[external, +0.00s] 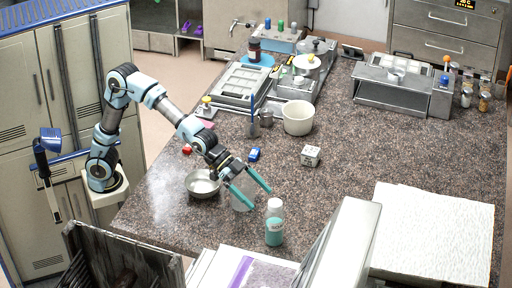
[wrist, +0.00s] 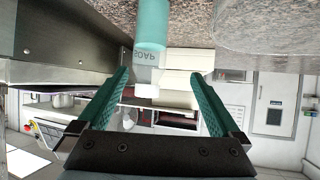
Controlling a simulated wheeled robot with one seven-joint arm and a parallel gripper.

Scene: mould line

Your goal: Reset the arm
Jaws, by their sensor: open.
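My gripper (external: 262,199) reaches out over the front part of the speckled counter (external: 340,180), its two teal fingers spread apart with nothing between them. In the wrist view my gripper (wrist: 160,76) is also open. A soap bottle (external: 275,225) with teal contents and a white cap stands upright on the counter just beyond the fingertips, apart from them. In the wrist view the soap bottle (wrist: 152,25) appears upside down, ahead of the fingers and toward the left finger. My arm is stretched out and bent down from its base at the left.
A metal bowl (external: 202,184) sits beneath my forearm, with a clear vessel (external: 242,196) beside the fingers. A blue object (external: 254,154), a white cube (external: 311,156) and a white pot (external: 298,118) stand farther back. A white slab (external: 430,235) lies right. The counter's right-middle is clear.

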